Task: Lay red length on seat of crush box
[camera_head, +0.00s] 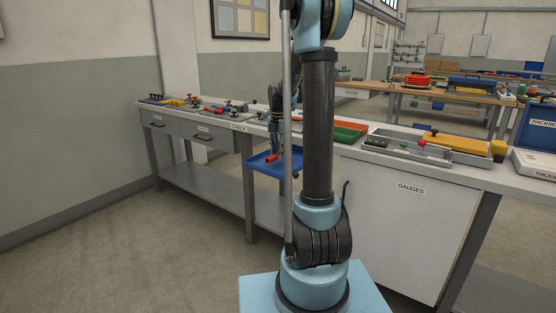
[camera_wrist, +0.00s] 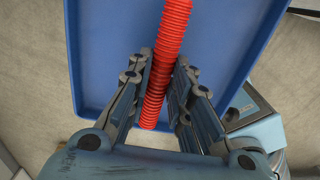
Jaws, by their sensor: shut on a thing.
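The red length (camera_wrist: 168,50), a ribbed corrugated tube, is between the two fingers of my gripper (camera_wrist: 164,62) in the wrist view. The fingers are shut on its sides, and the tube sticks out past the fingertips. Behind it is the blue tray (camera_wrist: 105,45). In the head view the red length (camera_head: 271,158) shows small at my gripper (camera_head: 275,151), over the blue tray (camera_head: 256,165). I cannot tell whether it touches the tray. A grey open box (camera_head: 398,146) with a red-knobbed part stands on the bench to the right; I cannot tell whether it is the crush box.
A long bench (camera_head: 375,157) runs behind my arm, with green and orange trays (camera_head: 345,133) and a yellow piece (camera_head: 457,143) on it. A blue box (camera_head: 538,125) stands at the right end. My arm column hides part of the bench. The floor at left is clear.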

